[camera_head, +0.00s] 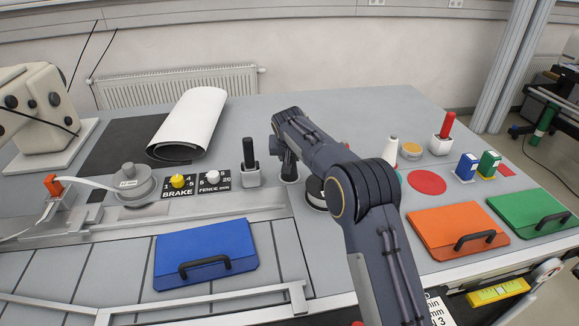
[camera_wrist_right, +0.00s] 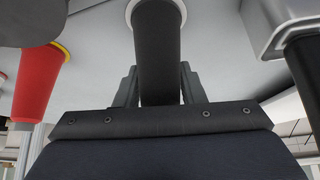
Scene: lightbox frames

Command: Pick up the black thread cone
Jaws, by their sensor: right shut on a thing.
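The black thread cone (camera_wrist_right: 157,55) stands between the two fingers of my right gripper (camera_wrist_right: 160,88) in the right wrist view, with its pale round base at the top of that picture. In the head view a small part of the cone (camera_head: 290,171) shows beneath my right gripper (camera_head: 284,150), upright, at the middle of the table. The gripper is shut on the cone. I cannot tell whether its base touches the table. My left gripper is not in view.
A grey block with a black handle (camera_head: 250,166) stands close to the left of the cone. A white cone (camera_head: 391,152) is to the right, and a red cone (camera_wrist_right: 38,82) shows in the wrist view.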

